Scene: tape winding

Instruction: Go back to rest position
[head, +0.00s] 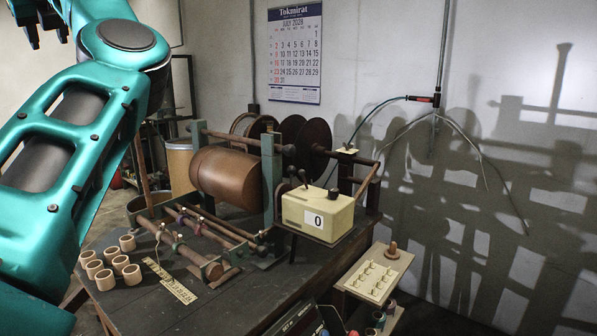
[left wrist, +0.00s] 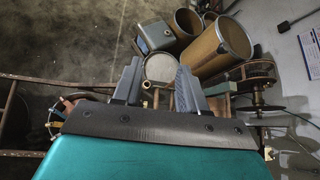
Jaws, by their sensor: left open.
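My left gripper (head: 46,34) is at the top left corner of the head view, raised high and clear of the table, at the end of my teal arm. Its dark fingers point down. In the left wrist view its two grey fingers (left wrist: 158,85) stand apart with nothing gripped between them. Beyond them, farther off, are a round-topped container and brown drums (left wrist: 220,48). My right gripper is not in view.
The dark worktable (head: 200,305) carries a winding machine with a brown drum (head: 226,174), a cream counter box (head: 317,213) showing 0, and several pale rings (head: 121,262). A pegged board (head: 374,274) stands at its right. A calendar (head: 295,52) hangs behind.

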